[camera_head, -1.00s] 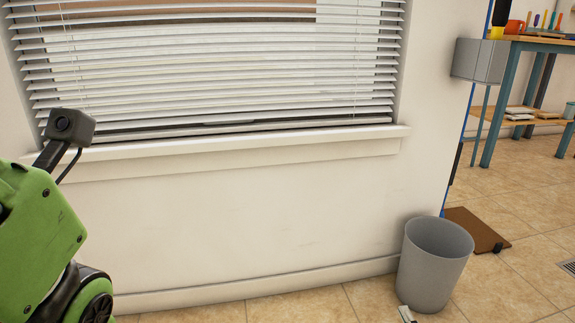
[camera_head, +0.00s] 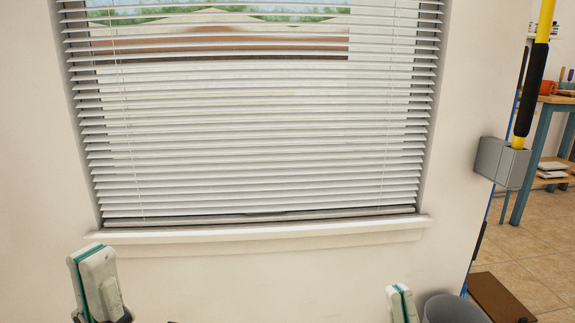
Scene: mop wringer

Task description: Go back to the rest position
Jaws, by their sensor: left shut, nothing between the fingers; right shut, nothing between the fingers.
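My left gripper (camera_head: 92,268) stands upright at the lower left, its pale fingers with teal edges pressed together and nothing between them. My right gripper (camera_head: 400,298) shows at the bottom edge, right of centre, also upright, shut and empty. Both are in front of the wall below the window sill. The lower parts of both grippers are cut off by the picture's edge.
A window with white blinds (camera_head: 260,130) and a sill (camera_head: 270,236) fills the wall. A yellow pole with a black grip (camera_head: 529,90) meets a grey wall box (camera_head: 503,163). A grey bin (camera_head: 455,309) and brown mat (camera_head: 500,297) are low right; a workbench (camera_head: 544,120) stands beyond.

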